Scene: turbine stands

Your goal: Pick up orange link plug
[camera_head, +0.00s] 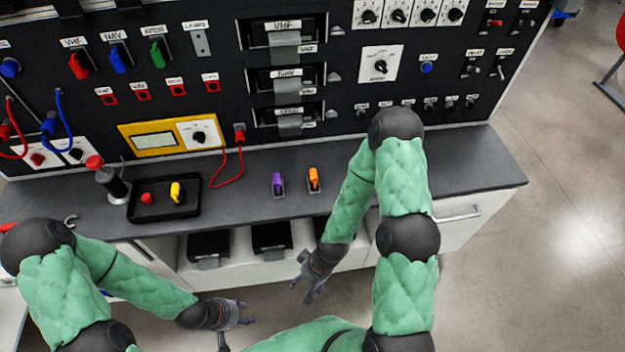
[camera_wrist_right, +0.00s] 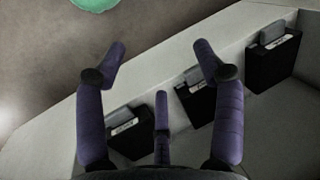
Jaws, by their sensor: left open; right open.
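The orange link plug (camera_head: 314,177) stands in a small dark holder on the grey worktop, toward the front edge. A purple plug (camera_head: 277,181) stands in a like holder just to its left. My right gripper (camera_head: 310,288) is open and empty, below and in front of the worktop edge, apart from the orange plug. Its purple fingers (camera_wrist_right: 158,75) show spread in the right wrist view, with nothing between them. My left gripper (camera_head: 243,314) is open and empty, farther left and lower, over the floor. The orange plug does not show in the wrist view.
A black tray (camera_head: 150,210) with a red and a yellow plug lies on the worktop at left. The black panel (camera_head: 350,90) with switches and sockets rises behind. Dark bins (camera_head: 272,238) sit in the open shelf under the worktop. The worktop's right end is clear.

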